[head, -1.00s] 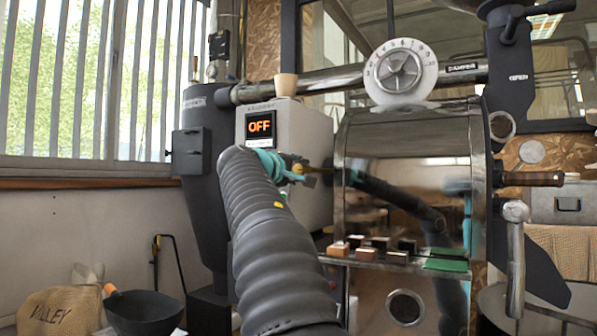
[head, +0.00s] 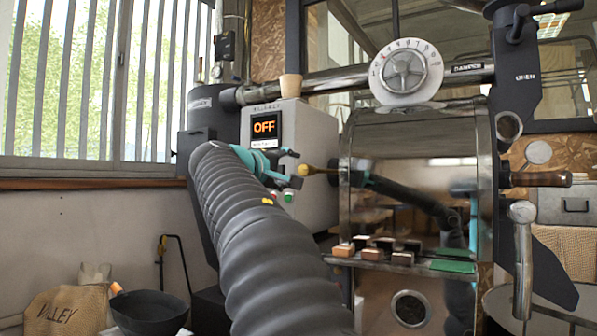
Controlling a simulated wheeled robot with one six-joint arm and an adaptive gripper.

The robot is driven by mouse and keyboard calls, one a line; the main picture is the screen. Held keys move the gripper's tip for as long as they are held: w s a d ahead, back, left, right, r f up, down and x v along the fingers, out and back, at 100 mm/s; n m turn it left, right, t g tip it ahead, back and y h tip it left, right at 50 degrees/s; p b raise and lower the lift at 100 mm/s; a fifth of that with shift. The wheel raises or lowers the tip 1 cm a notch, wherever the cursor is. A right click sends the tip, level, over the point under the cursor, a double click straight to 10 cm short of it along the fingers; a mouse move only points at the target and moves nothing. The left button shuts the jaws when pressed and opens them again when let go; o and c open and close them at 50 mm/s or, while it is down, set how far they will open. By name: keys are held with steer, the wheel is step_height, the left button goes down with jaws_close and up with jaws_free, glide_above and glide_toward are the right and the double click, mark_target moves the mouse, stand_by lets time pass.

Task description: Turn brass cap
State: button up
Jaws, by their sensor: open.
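The brass cap (head: 304,169) is a small round yellow knob on a thin rod that runs to the left side of the shiny roaster drum housing (head: 410,140). My gripper (head: 294,168), teal and dark, is open just left of the cap. One finger shows above the cap's level and one below. The cap looks uncovered at the finger ends; I cannot tell whether a finger touches it. My arm hides part of the area below.
A control box (head: 318,150) with a display (head: 264,125) reading OFF stands behind my gripper, with a green button (head: 288,196) close below the fingers. A damper dial (head: 405,72) sits above. Small sample blocks (head: 372,254) rest on a ledge below right.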

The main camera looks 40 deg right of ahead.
steer(key=shift+v, duration=2.25)
steer(key=w+a+f+y, duration=0.2)
steer(key=w+f+y, duration=0.15)
steer(key=f, duration=0.65)
steer(key=s+a+f+y+p, duration=0.1)
steer(key=s+a+f+y, duration=0.15)
steer(key=f, duration=0.45)
steer(key=s+a+f+y, duration=0.1)
steer(key=a+f+y, duration=0.2)
steer(key=f, duration=0.5)
steer(key=s+a+f+y+p, duration=0.2)
steer(key=s+a+f, duration=0.3)
steer(key=s, duration=0.3)
steer(key=s+a+f+m+g+y+p, duration=0.1)
steer(key=s+a+f+y, duration=0.2)
steer(key=s+a+f, duration=0.2)
steer(key=s+a+f+y+p, duration=0.2)
steer(key=s+a+f, duration=0.4)
steer(key=s, duration=0.5)
steer(key=shift+s+y+p, duration=0.3)
steer(key=shift+p, duration=0.05)
